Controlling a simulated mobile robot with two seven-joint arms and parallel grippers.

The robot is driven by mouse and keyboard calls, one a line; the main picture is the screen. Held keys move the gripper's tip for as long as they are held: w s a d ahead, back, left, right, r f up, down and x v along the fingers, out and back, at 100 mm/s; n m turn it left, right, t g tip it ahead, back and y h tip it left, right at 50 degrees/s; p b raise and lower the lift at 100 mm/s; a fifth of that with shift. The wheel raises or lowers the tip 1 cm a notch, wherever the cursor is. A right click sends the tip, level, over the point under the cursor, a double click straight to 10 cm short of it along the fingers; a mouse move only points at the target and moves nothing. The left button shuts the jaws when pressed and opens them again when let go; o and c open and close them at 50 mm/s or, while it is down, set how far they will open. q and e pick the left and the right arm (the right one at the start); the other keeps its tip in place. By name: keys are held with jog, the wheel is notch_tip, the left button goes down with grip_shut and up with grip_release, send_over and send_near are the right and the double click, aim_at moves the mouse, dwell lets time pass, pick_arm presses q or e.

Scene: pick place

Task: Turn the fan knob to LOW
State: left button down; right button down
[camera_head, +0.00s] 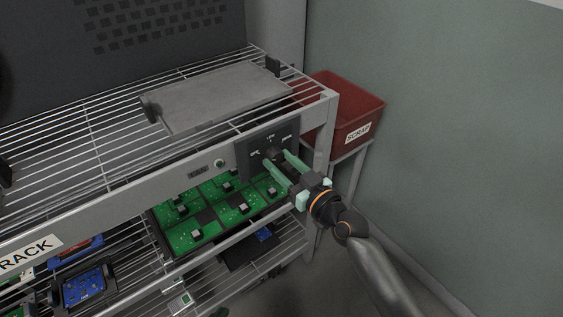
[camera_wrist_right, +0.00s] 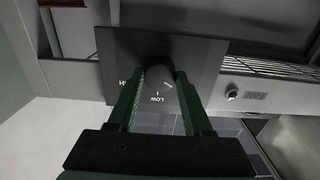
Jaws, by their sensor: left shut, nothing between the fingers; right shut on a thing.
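The dark fan panel (camera_head: 244,160) is on the front rail of the rack and carries a round black knob (camera_head: 272,153). In the right wrist view the knob (camera_wrist_right: 158,80) sits between my green fingers, with LOW printed below it and part of another label at left. A short pale mark on the knob is right of LOW, not lined up with it. My right gripper (camera_head: 279,163) is shut on the knob; its fingers hide part of the dial.
A grey tray (camera_head: 215,95) lies on the wire shelf above. Green circuit boards (camera_head: 195,232) fill a tray below the rail. A small round button (camera_head: 219,163) is left of the panel. A red SCRAP bin (camera_head: 365,107) stands behind at right.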

jog(key=shift+m, duration=1.4)
jog(key=m+p, duration=0.1)
jog(key=m, duration=0.2)
jog(key=shift+m, duration=0.3)
jog(key=m, duration=0.5)
jog(key=shift+p, duration=0.3)
jog(key=shift+m, duration=0.3)
jog(key=shift+c, duration=1.6)
grip_release()
